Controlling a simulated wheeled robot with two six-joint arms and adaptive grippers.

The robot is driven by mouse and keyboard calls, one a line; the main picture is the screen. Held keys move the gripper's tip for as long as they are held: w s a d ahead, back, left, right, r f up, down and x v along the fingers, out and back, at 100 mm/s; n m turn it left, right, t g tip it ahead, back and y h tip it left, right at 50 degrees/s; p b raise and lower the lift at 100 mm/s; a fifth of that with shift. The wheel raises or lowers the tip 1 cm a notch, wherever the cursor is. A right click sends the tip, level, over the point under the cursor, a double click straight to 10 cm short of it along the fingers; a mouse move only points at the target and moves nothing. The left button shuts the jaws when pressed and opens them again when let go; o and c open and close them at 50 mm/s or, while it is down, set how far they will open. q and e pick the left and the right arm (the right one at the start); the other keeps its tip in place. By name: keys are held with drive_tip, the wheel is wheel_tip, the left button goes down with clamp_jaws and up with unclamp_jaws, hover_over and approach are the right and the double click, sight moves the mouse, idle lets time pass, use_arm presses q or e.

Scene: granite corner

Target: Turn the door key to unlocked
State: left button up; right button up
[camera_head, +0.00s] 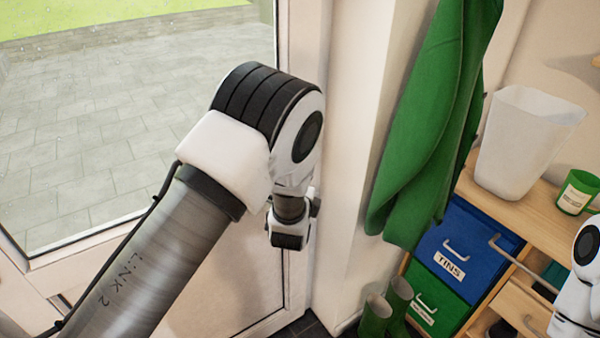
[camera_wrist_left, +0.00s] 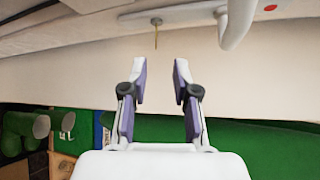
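A white door handle (camera_wrist_left: 237,22) is to the right of the key. In the head view my left arm hides the key and the handle, and its fingers do not show. My right gripper is out of view.
A glazed white door (camera_head: 290,130) fills the left. A green coat (camera_head: 435,130) hangs right of it, above green boots (camera_head: 388,308). A wooden unit (camera_head: 500,205) holds a white bin (camera_head: 525,140), a green pot (camera_head: 577,192) and a blue TINS drawer (camera_head: 465,245).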

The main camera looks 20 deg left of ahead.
use_arm(q)
drive_tip(key=x, duration=0.2)
drive_tip(key=p+x, duration=0.1)
drive_tip(key=x, duration=0.4)
drive_tip(key=shift+w+a+f+p, duration=0.1)
drive_tip(key=shift+a+f+p, duration=0.1)
drive_tip(key=shift+a+p, duration=0.15)
drive_tip(key=shift+w, duration=0.15)
drive_tip(key=shift+d, duration=0.15)
drive_tip(key=c, duration=0.5)
clamp_jaws()
drive_tip(key=shift+f, duration=0.1)
